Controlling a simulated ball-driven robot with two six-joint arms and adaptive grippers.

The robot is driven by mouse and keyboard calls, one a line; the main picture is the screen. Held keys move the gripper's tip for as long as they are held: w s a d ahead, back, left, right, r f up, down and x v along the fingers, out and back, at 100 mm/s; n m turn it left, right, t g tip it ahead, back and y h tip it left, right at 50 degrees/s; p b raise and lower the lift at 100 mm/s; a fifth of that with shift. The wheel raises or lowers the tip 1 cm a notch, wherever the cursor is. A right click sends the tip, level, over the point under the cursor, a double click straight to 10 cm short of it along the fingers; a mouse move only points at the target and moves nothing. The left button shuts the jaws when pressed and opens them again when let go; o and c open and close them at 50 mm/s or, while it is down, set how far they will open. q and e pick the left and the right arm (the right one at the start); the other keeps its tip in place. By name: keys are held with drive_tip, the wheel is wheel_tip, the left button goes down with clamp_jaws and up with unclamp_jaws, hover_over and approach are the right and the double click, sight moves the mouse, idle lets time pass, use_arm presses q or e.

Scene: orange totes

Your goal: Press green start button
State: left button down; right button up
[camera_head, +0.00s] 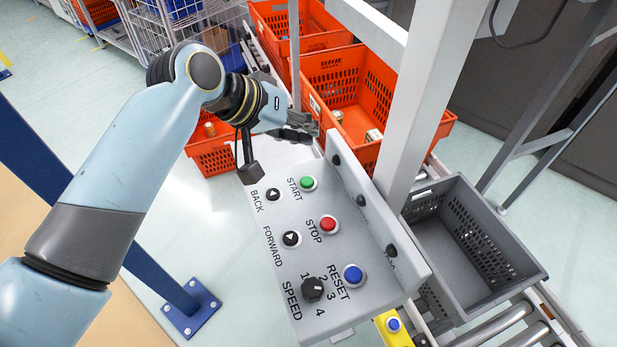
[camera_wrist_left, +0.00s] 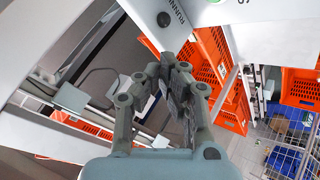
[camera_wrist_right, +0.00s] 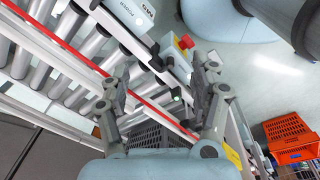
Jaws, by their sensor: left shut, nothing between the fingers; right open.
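The green start button (camera_head: 307,183) sits on a sloped grey control panel (camera_head: 268,215), beside the printed word START. My left gripper (camera_head: 302,127) is above and beyond the button in the head view, apart from it. Its fingers are shut and empty. The closed fingers also show in the left wrist view (camera_wrist_left: 180,72), near a pale panel edge. My right gripper (camera_wrist_right: 165,78) is open and empty in the right wrist view, and is outside the head view.
The panel also carries a red stop button (camera_head: 328,224), a blue reset button (camera_head: 353,275), two black buttons and a speed knob (camera_head: 313,289). A grey post (camera_head: 428,100) rises behind it. Orange totes (camera_head: 345,75) stand beyond; a grey crate (camera_head: 480,240) is at right.

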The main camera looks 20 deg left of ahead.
use_arm(q)
drive_tip(key=b, duration=0.6)
hover_over(305, 179)
wheel_tip(305, 179, down, 6)
drive_tip(key=shift+w+f, duration=0.1)
drive_tip(key=shift+f, duration=0.1)
drive_tip(key=shift+a+f, duration=0.1)
drive_tip(key=shift+f, duration=0.8)
drive_tip(key=shift+f, duration=0.35)
idle(0.4)
